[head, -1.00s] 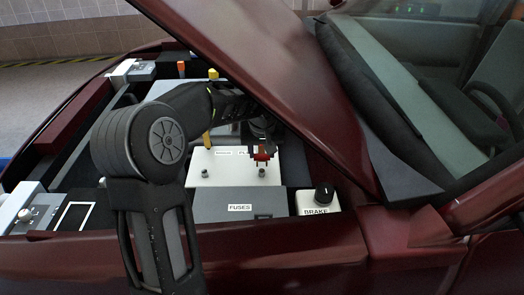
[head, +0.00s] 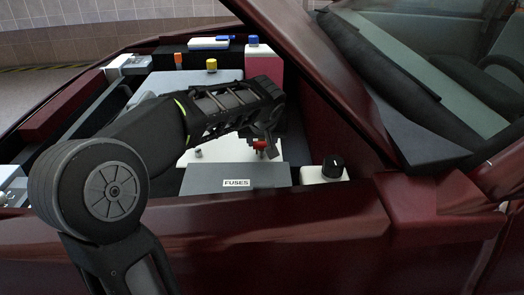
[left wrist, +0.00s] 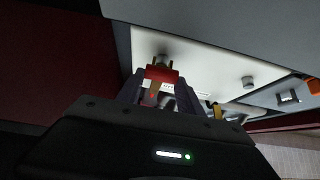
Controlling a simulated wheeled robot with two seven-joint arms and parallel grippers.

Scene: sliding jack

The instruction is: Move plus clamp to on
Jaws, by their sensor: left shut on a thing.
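The red plus clamp (head: 260,145) is above the right end of the white battery top (head: 215,150). My left gripper (head: 266,146) is shut on it. In the left wrist view the red clamp (left wrist: 161,74) sits between the two dark fingers (left wrist: 160,88). Its prongs point at a grey post (left wrist: 163,58); I cannot tell whether they are around it. The other battery post (left wrist: 248,82) stands bare, and shows in the head view (head: 198,153) at the left. My right gripper is not in view.
The grey fuse box (head: 235,178) lies in front of the battery, with the white brake reservoir (head: 324,173) to its right. A yellow cap (head: 211,65) and a pink reservoir (head: 262,68) stand behind.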

